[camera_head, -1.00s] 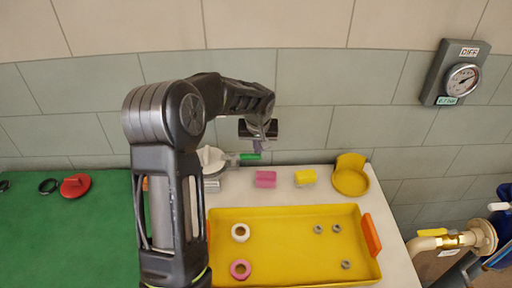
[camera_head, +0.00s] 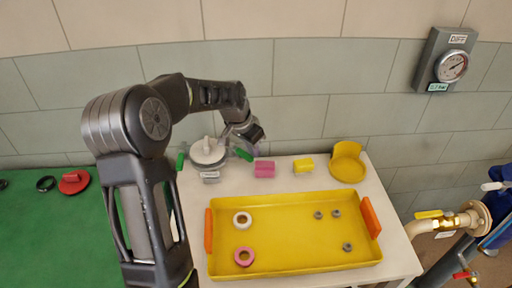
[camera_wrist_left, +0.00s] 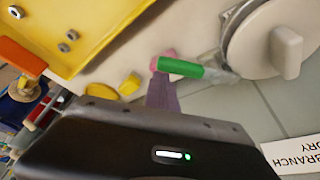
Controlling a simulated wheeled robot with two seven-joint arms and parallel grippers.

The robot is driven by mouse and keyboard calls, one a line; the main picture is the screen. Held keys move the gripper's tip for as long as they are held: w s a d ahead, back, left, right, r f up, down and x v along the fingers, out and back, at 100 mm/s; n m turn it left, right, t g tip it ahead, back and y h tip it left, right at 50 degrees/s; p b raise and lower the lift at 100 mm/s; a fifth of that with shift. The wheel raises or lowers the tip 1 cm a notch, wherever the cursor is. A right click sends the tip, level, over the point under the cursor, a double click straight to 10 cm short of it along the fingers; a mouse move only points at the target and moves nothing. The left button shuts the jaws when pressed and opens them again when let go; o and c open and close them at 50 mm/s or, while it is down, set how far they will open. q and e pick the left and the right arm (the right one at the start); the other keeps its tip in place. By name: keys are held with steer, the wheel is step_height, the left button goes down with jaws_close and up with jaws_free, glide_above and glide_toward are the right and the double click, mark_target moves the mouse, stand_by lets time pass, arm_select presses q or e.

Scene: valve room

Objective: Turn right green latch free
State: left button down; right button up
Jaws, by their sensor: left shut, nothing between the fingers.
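The white round lidded housing (camera_head: 208,152) stands at the back of the table by the wall, with a knob on top. The right green latch (camera_head: 244,155) sticks out from its right side and slants down to the right. A left green latch (camera_head: 181,160) shows on the other side. My left gripper (camera_head: 255,146) is shut and empty, right beside the right latch. In the left wrist view, its purplish fingers (camera_wrist_left: 162,93) are close to the free end of the green latch (camera_wrist_left: 181,68); I cannot tell whether they touch. My right gripper is not in view.
A pink block (camera_head: 264,169), a yellow block (camera_head: 303,166) and a yellow round holder (camera_head: 347,167) stand right of the housing. A yellow tray (camera_head: 290,262) with rings and nuts is in front. The wall (camera_head: 310,110) is close behind, with a gauge (camera_head: 452,66).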

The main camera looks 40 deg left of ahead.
arm_select(q)
steer(key=s+m, duration=0.1)
steer(key=m, duration=0.1)
steer(key=s+m+h+b, duration=0.1)
steer(key=shift+s+a+f+m, duration=0.15)
steer(key=shift+s+a+m, duration=0.05)
steer(key=shift+s+m, duration=0.2)
steer(key=shift+s+a+m+g+h+b, duration=0.35)
steer(key=shift+s+m+b, duration=0.25)
steer(key=shift+s+m, duration=0.2)
steer(key=shift+s+a+m+g+h+b, duration=0.15)
steer(key=shift+s+a+m+g+b, duration=0.1)
steer(key=shift+s+a+m+b, duration=0.4)
steer(key=shift+s+d+m, duration=0.1)
steer(key=shift+d+m, duration=0.05)
steer(key=shift+m, duration=0.1)
steer(key=shift+d, duration=0.1)
steer(key=w+d, duration=0.1)
steer(key=w+d+r, duration=0.1)
steer(key=d, duration=0.1)
steer(key=shift+w, duration=0.35)
steer(key=v, duration=0.9)
steer(key=shift+a+b, duration=0.2)
steer(key=shift+b, duration=0.1)
